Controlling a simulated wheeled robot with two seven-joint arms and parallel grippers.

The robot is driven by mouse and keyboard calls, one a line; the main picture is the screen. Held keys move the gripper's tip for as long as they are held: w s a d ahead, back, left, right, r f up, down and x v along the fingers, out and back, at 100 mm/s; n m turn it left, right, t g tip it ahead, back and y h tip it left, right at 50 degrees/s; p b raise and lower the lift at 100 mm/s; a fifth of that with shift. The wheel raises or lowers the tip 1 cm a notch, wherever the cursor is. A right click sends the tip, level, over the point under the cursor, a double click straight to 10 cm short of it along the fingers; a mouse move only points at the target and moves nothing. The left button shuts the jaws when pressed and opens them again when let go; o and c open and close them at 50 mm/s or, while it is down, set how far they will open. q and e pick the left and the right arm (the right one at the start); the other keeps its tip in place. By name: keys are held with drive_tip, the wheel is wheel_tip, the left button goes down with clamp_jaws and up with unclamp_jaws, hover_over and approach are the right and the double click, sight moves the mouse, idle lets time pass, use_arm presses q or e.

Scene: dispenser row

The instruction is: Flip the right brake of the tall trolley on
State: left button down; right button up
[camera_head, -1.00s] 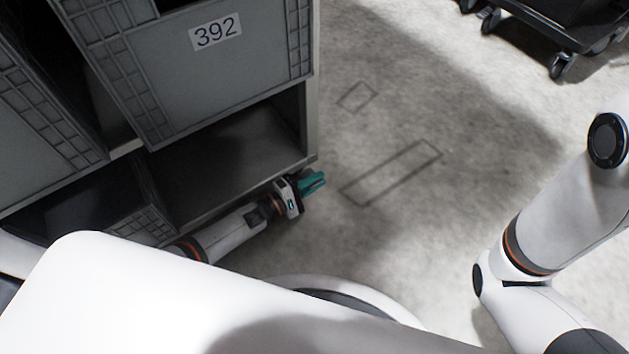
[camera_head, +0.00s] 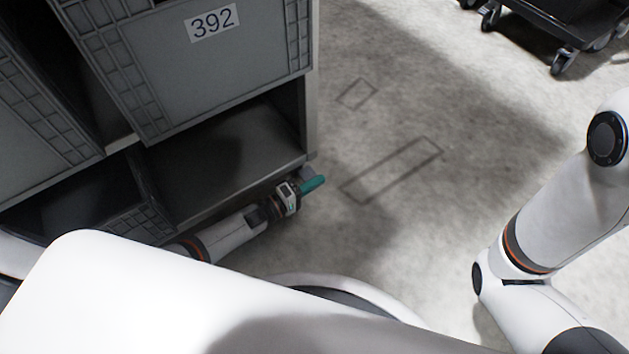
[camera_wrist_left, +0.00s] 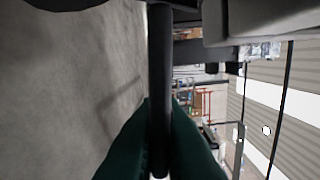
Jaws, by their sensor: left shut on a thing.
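The tall trolley (camera_head: 230,150) stands at the left in the head view, a dark rack carrying grey crates. My left gripper (camera_head: 316,184), with green fingers, is low at the trolley's near right corner. In the left wrist view, its fingers (camera_wrist_left: 160,135) are shut on a dark narrow bar, which appears to be the lever of the right brake (camera_wrist_left: 160,70). The bar runs from the top of that view down between the fingers. In the head view the brake itself is hidden or too small to make out. My right gripper is out of view.
A grey crate labelled 392 (camera_head: 210,75) sits above the lower shelf. A low black trolley on casters (camera_head: 545,25) stands at the top right. The concrete floor (camera_head: 450,140) between is clear, with rectangular outlines marked on it.

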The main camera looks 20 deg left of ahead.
use_arm(q)
drive_tip(key=shift+a+f+m, duration=0.1)
drive_tip(key=shift+f+m, duration=0.4)
drive_tip(key=shift+m, duration=0.4)
drive_tip(key=shift+b, duration=0.3)
drive_tip(key=c, duration=1.6)
unclamp_jaws()
drive_tip(key=shift+o, duration=0.2)
